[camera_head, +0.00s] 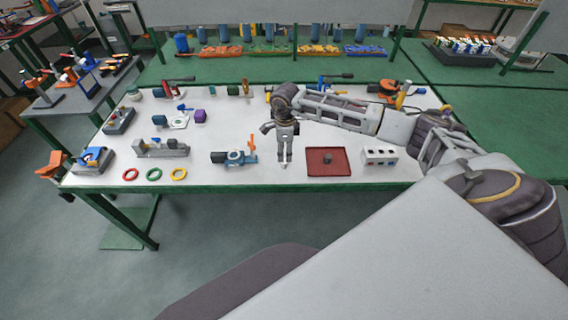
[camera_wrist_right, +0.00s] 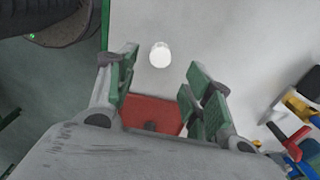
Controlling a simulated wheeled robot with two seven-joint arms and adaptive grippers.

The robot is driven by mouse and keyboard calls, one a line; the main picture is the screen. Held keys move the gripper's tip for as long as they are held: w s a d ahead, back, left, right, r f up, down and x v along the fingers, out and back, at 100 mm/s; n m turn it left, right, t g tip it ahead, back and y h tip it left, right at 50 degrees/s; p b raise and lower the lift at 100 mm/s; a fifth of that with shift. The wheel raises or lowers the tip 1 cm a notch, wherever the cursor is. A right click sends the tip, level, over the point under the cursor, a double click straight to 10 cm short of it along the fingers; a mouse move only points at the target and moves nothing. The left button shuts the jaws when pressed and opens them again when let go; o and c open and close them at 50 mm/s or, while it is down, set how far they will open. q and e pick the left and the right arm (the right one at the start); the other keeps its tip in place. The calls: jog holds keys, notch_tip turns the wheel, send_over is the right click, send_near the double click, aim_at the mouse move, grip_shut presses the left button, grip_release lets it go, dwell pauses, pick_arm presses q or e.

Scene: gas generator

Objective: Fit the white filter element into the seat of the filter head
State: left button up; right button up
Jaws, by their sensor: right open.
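My right gripper (camera_head: 285,157) is open above the front middle of the white table, fingers pointing down; its two green-padded fingers also show in the right wrist view (camera_wrist_right: 160,88). The white filter element (camera_wrist_right: 160,54) is a small round white shape on the table. In the right wrist view it lies just beyond the fingertips, in line with the gap between them, and nothing grips it. In the head view it is hard to pick out from the white table and the fingers. I cannot tell for certain which part is the filter head. My left gripper is not in view.
A red tray (camera_head: 328,170) with a small dark part lies right of the gripper. A white block with dark holes (camera_head: 380,156) stands further right. A blue and grey fixture (camera_head: 235,157) stands left, with coloured rings (camera_head: 154,174) beyond it. The table's green front edge is near.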

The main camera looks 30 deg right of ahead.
aim_at(284, 163)
jog(key=shift+f, duration=0.4)
jog(key=shift+w+a+f+p, duration=0.15)
jog(key=shift+f+p, duration=0.5)
jog(key=shift+f, duration=1.95)
jog(key=c, duration=0.9)
